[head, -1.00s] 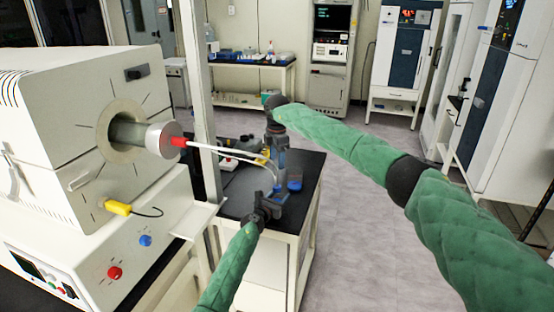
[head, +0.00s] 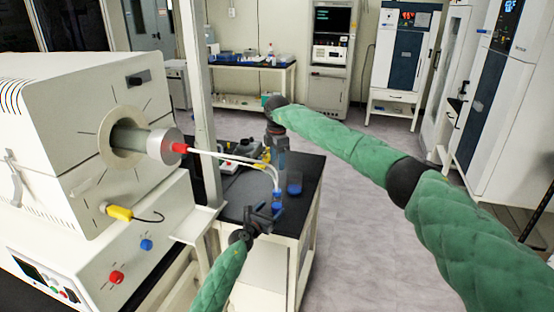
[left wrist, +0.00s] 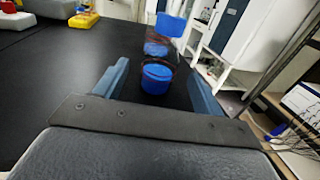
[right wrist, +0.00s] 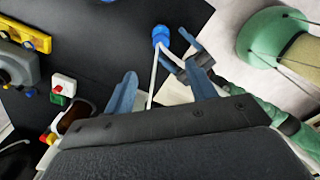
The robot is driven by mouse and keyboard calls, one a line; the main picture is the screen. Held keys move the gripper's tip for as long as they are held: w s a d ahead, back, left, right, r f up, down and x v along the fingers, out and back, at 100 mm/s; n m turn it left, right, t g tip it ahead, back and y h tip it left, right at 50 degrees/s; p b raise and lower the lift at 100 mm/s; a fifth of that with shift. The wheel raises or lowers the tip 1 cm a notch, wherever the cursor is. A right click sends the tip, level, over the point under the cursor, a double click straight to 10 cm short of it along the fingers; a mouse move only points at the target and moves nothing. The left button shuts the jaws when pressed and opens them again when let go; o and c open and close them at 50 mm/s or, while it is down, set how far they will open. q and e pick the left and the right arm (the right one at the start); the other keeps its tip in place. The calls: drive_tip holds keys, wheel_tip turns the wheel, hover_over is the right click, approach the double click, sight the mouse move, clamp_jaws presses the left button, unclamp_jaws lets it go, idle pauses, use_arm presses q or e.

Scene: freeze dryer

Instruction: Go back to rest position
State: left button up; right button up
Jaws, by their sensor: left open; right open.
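My left gripper (head: 265,213) is open and empty in the head view, low beside the bench's near edge. My right gripper (head: 278,160) is above the black bench top, pointing down, open. In the right wrist view, a white tube with a blue end (right wrist: 160,35) passes across the space between my right gripper's fingers (right wrist: 163,85); I cannot tell whether it touches them. In the left wrist view, a blue-topped container (left wrist: 157,76) stands beyond the open left fingers (left wrist: 160,85), apart from them.
The white tube furnace (head: 80,130) stands at left, with a metal flange (head: 163,143) and tube leading to the black bench (head: 308,172). A pale upright post (head: 202,110) stands between. A yellow device (right wrist: 25,32) sits on the bench. Floor (head: 355,225) at right is clear.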

use_arm(q)
drive_tip(key=shift+s+a, duration=0.15)
drive_tip(key=shift+s, duration=0.2)
